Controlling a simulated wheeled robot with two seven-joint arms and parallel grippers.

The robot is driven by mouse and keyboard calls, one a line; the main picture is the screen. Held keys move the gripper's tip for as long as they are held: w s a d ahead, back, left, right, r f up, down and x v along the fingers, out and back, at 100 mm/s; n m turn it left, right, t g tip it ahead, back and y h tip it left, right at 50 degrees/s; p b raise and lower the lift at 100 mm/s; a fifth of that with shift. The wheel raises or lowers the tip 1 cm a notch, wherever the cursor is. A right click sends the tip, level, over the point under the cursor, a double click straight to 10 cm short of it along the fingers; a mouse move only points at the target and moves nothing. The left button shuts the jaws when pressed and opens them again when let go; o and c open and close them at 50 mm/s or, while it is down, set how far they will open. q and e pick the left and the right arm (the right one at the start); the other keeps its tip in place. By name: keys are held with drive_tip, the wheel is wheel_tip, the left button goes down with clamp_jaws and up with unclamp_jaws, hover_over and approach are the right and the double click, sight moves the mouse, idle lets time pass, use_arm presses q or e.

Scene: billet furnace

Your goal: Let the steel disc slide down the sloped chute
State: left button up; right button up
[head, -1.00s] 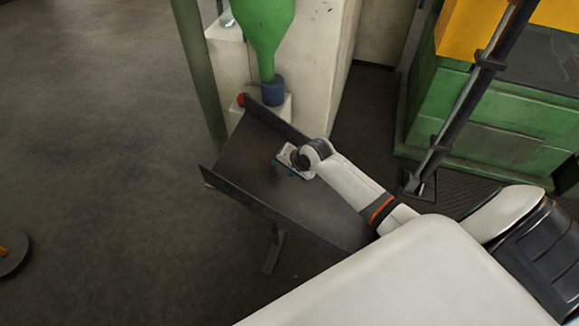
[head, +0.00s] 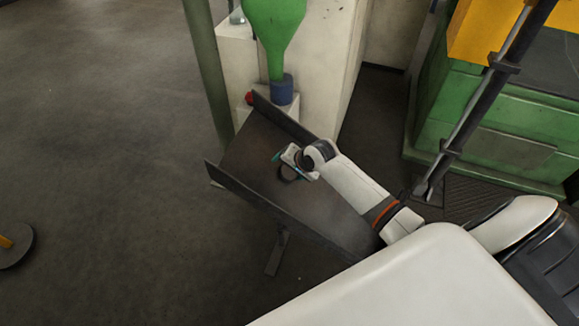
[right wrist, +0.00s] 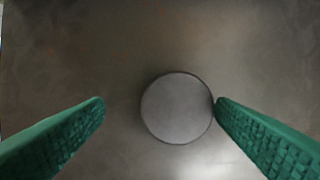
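The steel disc (right wrist: 177,107) is round, flat and grey and lies on the dark metal surface of the sloped chute (head: 250,150). In the right wrist view it shows whole, closer to the right-hand finger, whose tip appears at its edge; I cannot tell whether they touch. A clear gap separates it from the left-hand finger. In the head view a dark round edge of the disc (head: 289,174) shows just below my right gripper (head: 290,165). My right gripper is open, its green-tipped fingers low over the chute. My left gripper is out of view.
The chute has raised side walls (head: 283,120). A green funnel-shaped part (head: 275,35) and a pale block (head: 325,70) stand behind it. A green machine (head: 500,130) stands to the right. The floor at left is open, apart from a round base (head: 14,246).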

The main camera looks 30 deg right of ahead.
drive_tip(key=p+v, duration=0.3)
drive_tip(key=v, duration=0.9)
drive_tip(key=s+a+n+g, duration=0.1)
drive_tip(key=s+a+n, duration=0.25)
drive_tip(key=s, duration=0.45)
drive_tip(key=s+a+n+g+h, duration=0.1)
drive_tip(key=s+a+n, duration=0.2)
drive_tip(key=s+n, duration=0.3)
drive_tip(key=s+a+n+g, duration=0.1)
drive_tip(key=s+a+n, duration=0.3)
drive_tip(key=s, duration=0.5)
wheel_tip(320, 180, down, 24)
drive_tip(key=s+g+p, duration=0.2)
drive_tip(key=s+d+f+p, duration=0.1)
drive_tip(key=s+f, duration=0.6)
drive_tip(key=f, duration=0.2)
drive_tip(key=shift+d, duration=0.25)
drive_tip(key=shift+g+h, duration=0.3)
drive_tip(key=shift+g, duration=0.1)
drive_tip(key=s+f, duration=0.1)
drive_tip(key=s, duration=0.1)
drive_tip(key=s+d+f, duration=0.1)
drive_tip(key=s, duration=0.2)
drive_tip(key=s+f, duration=0.2)
drive_tip(key=s, duration=0.1)
drive_tip(key=shift+s+d+f+p, duration=0.1)
drive_tip(key=shift+s+d+p, duration=0.1)
drive_tip(key=shift+d+p, duration=0.15)
drive_tip(key=shift+c, duration=0.5)
